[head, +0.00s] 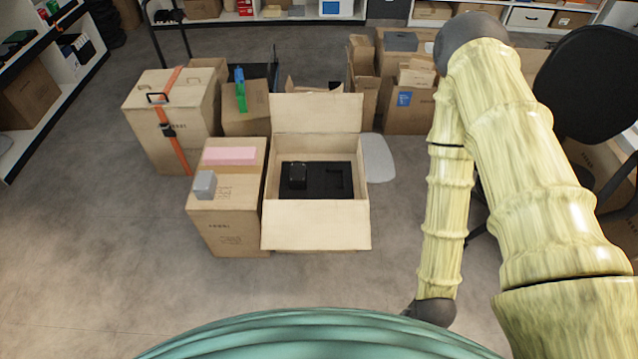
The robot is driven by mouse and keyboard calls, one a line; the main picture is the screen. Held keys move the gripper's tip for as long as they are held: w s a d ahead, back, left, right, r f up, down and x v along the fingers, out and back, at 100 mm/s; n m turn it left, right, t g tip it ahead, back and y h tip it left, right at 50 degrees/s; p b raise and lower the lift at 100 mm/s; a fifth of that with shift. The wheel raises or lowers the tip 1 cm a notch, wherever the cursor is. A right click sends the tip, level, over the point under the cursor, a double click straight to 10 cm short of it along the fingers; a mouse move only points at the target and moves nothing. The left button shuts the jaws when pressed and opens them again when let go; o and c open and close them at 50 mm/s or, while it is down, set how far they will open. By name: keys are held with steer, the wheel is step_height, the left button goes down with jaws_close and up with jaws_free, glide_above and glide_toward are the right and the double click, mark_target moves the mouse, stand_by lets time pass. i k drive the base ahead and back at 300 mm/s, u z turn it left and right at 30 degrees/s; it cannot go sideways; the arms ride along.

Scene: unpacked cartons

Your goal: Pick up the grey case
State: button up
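A small light-grey block that looks like a case (204,184) lies on the front left corner of a closed carton (235,225), in front of a pink slab (229,156). A darker grey, flat box (401,42) sits on a carton at the back; I cannot tell which of the two is the grey case. My arm comes in from the right and bends down to a dark joint near the bottom edge. My gripper is out of sight.
An open carton (315,225) with black foam and a small black object (298,173) stands right of the closed carton. A strapped carton (145,125) stands behind left. More cartons and a black chair (590,80) are at right. The left foreground floor is clear.

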mark_target(205, 185)
steer(key=z, duration=0.05)
steer(key=k, duration=0.4)
steer(key=u, duration=1.15)
steer(key=i, duration=1.35)
steer(key=u, duration=0.05)
